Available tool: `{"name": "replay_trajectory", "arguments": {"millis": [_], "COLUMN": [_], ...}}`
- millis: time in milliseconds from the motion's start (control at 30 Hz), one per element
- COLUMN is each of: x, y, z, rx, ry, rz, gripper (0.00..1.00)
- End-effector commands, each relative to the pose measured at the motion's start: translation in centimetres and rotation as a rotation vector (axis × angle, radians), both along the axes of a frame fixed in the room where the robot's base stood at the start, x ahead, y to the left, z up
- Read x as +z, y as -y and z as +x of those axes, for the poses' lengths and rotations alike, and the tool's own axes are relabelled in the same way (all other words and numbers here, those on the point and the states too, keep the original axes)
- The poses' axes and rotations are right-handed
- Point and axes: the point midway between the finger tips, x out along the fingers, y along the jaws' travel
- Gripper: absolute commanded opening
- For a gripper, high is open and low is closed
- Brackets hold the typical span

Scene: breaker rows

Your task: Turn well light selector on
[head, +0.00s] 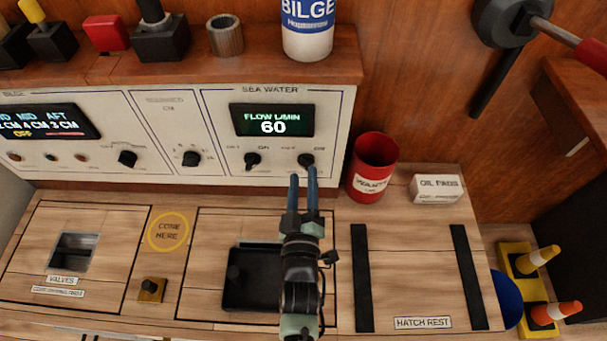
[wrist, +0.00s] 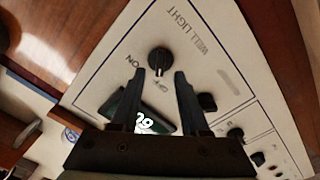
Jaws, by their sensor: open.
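The well light selector (wrist: 159,59) is a dark round knob on the white panel, labelled WELL LIGHT in the wrist view. Its pale pointer mark appears to face the OFF label, with ON to the side. In the head view the selector (head: 306,160) is at the panel's lower right, just beyond my fingertips. My gripper (head: 303,178) is open and empty. In the wrist view its two fingertips (wrist: 159,72) stand on either side of the knob. I cannot tell how far the fingertips are from the panel.
Another knob (head: 252,161) sits left of the selector, below the flow display (head: 272,121) reading 60. A red can (head: 374,157) stands close on the right, with an oil pads box (head: 436,189) beyond it. A wooden ledge (head: 190,77) overhangs the panel.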

Motion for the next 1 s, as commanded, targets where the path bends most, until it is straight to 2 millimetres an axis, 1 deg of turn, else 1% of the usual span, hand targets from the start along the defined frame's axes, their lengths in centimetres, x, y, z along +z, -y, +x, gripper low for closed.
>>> {"name": "replay_trajectory", "arguments": {"millis": [33,100,200,533,667,700,767,800,1000], "x": [-0.1,-0.1,-0.1,0.0,0.0,0.0,0.0,0.0,0.0], "y": [0.0,0.0,0.0,0.0,0.0,0.0,0.0,0.0,0.0], "z": [0.7,1.3,1.8,2.1,2.1,2.1,2.1,2.1,2.1], "rx": [-0.001,0.000,0.000,0.000,0.000,0.000,0.000,0.000,0.000], "ry": [0.001,0.000,-0.001,-0.001,-0.001,-0.001,-0.001,-0.001,-0.001], "rz": [0.001,0.000,0.000,0.001,0.001,0.001,0.001,0.001,0.001], "gripper": [0.45,0.45,0.45,0.45,0.22,0.14,0.04,0.00,0.00]}}
